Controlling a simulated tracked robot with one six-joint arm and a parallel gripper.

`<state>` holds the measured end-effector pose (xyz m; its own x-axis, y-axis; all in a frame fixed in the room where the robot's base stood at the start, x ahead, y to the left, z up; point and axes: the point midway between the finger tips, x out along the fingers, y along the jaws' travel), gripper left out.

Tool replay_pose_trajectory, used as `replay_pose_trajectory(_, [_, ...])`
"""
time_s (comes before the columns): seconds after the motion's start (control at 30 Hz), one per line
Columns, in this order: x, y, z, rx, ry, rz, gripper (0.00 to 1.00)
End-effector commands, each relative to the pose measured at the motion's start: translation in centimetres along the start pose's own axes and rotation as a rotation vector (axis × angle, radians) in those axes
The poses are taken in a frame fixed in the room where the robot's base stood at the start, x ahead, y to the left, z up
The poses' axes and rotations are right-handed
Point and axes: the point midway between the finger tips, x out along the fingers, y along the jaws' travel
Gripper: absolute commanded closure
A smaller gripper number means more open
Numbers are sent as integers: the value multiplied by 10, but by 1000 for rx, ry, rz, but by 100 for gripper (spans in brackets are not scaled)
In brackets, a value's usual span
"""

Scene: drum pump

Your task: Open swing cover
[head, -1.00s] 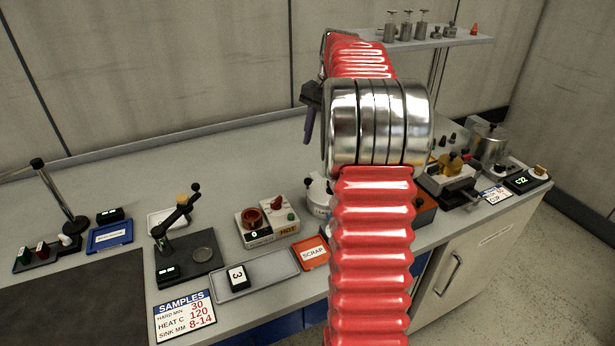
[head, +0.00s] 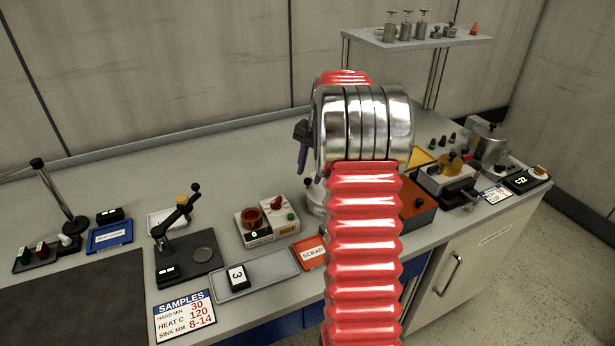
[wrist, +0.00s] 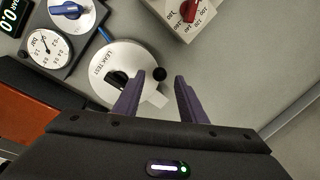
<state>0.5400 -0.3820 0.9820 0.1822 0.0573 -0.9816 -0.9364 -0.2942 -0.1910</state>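In the wrist view a round white cover (wrist: 112,68) marked LEAK TEST shows at upper left of centre. It has a dark opening with a black part in it, and a black ball knob (wrist: 159,73) sits at its right edge. My gripper (wrist: 157,80) is open, with one purple finger on each side of the knob as seen from above. I cannot tell whether the fingers are at the knob's height, and nothing is clamped. In the head view the white pot (head: 316,198) is partly hidden behind my arm, and my gripper shows only as dark purple fingers above it.
A pressure gauge (wrist: 48,46) and a blue-handled valve (wrist: 70,10) stand close left of the cover. A heater box with a red dial (wrist: 189,10) is at upper right. An orange box (head: 415,205) sits right of my arm. Bare bench lies right of the knob.

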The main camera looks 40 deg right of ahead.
Motion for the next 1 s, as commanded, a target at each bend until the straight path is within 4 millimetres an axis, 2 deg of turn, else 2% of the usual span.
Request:
replay_pose_trajectory(0.2, [19, 0, 0, 0, -1, 1, 62])
replay_pose_trajectory(0.53, [21, -1, 0, -1, 0, 0, 63])
replay_pose_trajectory(1.0, [21, -1, 1, -1, 0, -1, 96])
